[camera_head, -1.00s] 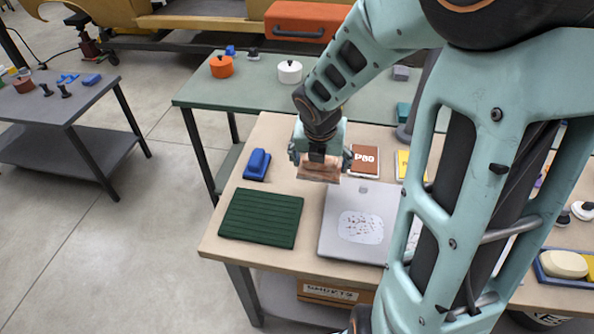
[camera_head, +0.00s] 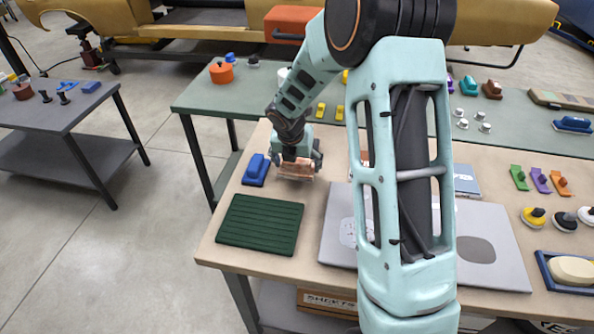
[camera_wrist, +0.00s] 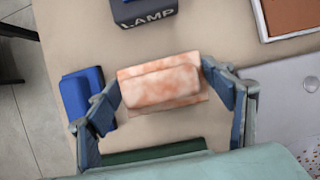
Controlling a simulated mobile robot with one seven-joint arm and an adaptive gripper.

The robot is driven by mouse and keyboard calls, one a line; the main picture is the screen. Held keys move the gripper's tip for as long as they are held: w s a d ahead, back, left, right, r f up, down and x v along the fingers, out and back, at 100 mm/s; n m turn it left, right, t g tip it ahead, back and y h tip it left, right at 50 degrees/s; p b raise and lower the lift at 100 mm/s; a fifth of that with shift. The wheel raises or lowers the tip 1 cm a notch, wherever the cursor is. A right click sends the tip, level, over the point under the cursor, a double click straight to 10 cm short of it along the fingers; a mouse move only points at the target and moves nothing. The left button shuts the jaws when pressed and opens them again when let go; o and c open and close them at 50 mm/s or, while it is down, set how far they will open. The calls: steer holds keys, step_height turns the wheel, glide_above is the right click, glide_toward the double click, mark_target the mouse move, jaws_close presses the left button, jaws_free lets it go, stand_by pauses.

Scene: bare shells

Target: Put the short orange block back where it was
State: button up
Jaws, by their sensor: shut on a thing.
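The short orange block, mottled pale orange with a stepped top, is between the fingers of my gripper (camera_head: 296,172). The block (camera_head: 294,170) is low over the beige table (camera_head: 322,200); I cannot tell if it touches it. In the wrist view the block (camera_wrist: 160,84) fills the space between the fingertips (camera_wrist: 166,94), lying level. A blue block (camera_head: 256,170) stands just left of it, apart; it also shows in the wrist view (camera_wrist: 80,95). The dark green ribbed mat (camera_head: 260,224) lies nearer the front edge.
A dark box marked LAMP (camera_wrist: 143,14) stands just beyond the held block. A grey laptop-like slab (camera_head: 490,245) lies to the right, partly behind my arm. A framed brown panel (camera_wrist: 290,15) is at upper right. Bare table lies around the block.

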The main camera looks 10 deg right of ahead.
mark_target(297, 171)
steer(key=shift+f, duration=1.3)
steer(key=shift+f, duration=0.2)
steer(key=o, duration=1.1)
steer(key=shift+r, duration=0.15)
steer(key=shift+s+r, duration=0.1)
steer(key=shift+r, duration=0.15)
steer(key=p+v, duration=0.1)
steer(key=v, duration=1)
steer(key=shift+s+r+p, duration=0.2)
steer(key=shift+r+p, duration=0.1)
steer(key=shift+p, duration=0.05)
